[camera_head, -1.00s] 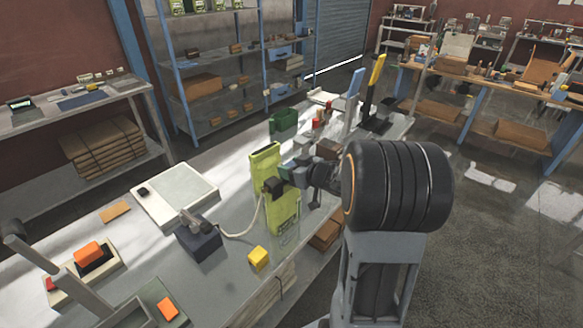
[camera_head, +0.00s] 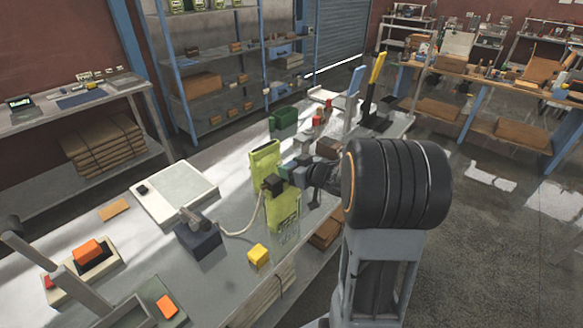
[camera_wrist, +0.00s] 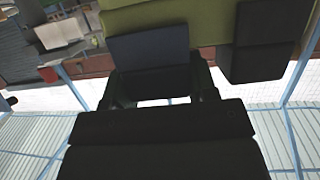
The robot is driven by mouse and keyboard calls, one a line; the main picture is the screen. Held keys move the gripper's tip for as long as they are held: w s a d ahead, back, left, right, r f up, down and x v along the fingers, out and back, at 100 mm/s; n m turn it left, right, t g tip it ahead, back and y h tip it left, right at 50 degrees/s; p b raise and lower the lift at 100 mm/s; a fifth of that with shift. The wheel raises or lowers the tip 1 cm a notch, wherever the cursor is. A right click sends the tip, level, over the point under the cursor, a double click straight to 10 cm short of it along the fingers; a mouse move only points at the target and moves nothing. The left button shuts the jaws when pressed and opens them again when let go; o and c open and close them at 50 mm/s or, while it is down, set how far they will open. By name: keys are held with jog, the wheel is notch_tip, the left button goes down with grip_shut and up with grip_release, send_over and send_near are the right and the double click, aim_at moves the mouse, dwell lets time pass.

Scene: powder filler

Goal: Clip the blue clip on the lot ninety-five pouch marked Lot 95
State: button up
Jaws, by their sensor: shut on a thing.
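A tall lime-green pouch (camera_head: 283,212) stands on the bench in the head view. Its marking is too small to read. It also shows along the top of the wrist view (camera_wrist: 205,18). My gripper (camera_wrist: 152,88) is shut on a dark bluish block, apparently the blue clip (camera_wrist: 150,52), whose far edge overlaps the pouch in that view. Whether it grips the pouch cannot be told. In the head view my gripper (camera_head: 297,176) is at the pouch's right side, and the clip is hard to make out. A black block (camera_head: 273,185) sits against the pouch's front.
A pale cable runs from the black block to a navy box (camera_head: 198,241). A yellow cube (camera_head: 258,255), a white flat panel (camera_head: 174,193) and a dark green bin (camera_head: 283,119) stand around the pouch. A yellow-topped lever (camera_head: 377,75) rises behind.

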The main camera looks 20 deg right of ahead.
jog(key=shift+f, duration=0.25)
jog(key=o, duration=1)
